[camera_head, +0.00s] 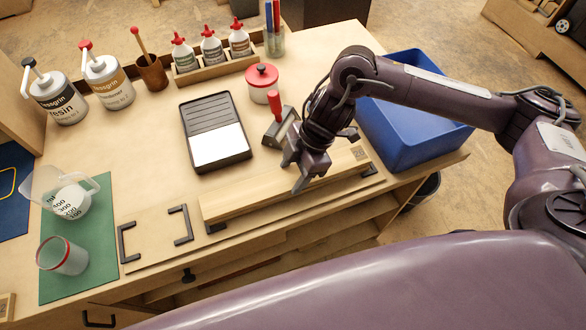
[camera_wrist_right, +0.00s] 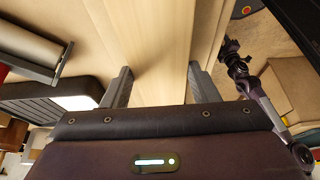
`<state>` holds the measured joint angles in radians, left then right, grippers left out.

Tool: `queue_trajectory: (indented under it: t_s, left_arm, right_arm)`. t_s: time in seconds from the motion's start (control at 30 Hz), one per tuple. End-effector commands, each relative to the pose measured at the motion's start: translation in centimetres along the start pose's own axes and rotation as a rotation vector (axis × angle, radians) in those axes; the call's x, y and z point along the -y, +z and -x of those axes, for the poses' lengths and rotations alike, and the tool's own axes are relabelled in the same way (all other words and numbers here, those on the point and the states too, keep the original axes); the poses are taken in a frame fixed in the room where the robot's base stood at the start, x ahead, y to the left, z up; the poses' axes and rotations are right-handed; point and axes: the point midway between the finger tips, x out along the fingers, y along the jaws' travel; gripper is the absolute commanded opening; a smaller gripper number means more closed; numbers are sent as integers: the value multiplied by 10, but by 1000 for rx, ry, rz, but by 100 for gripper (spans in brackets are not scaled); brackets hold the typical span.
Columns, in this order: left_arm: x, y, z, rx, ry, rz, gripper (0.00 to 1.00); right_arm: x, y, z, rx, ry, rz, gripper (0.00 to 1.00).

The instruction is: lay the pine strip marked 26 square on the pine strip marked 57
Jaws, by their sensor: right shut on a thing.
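Black corner brackets (camera_head: 180,225) stand at the strip's ends and to its left. A red-handled tool (camera_head: 276,118) and black tray (camera_head: 216,130) lie behind. A blue bin (camera_head: 405,135) stands right. A green mat (camera_head: 75,265) holds a jug and cup. Bottles line the back.

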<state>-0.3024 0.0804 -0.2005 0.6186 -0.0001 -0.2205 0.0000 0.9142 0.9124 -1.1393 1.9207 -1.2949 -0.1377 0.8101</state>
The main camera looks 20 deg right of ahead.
Motion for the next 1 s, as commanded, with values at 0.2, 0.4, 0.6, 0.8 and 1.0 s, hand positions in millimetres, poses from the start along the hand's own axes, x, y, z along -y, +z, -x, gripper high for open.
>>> queue_trajectory:
  t_s: [0.2, 0.4, 0.6, 0.8, 1.0]
  left_arm:
    - [0, -2, 2, -3, -1, 0, 36]
    - [1, -3, 2, -4, -1, 1, 36]
    - [1, -3, 2, -5, -1, 1, 36]
    - [1, -4, 2, -5, -1, 1, 36]
    - [0, -4, -2, -6, -1, 1, 36]
  right_arm:
    - [0, 2, 0, 0, 0, -1, 26]
    - [0, 2, 0, 0, 1, -1, 65]
    - [0, 2, 0, 0, 0, -1, 80]
    - [0, 2, 1, 1, 0, -1, 80]
    - [-1, 3, 24, 1, 5, 0, 80]
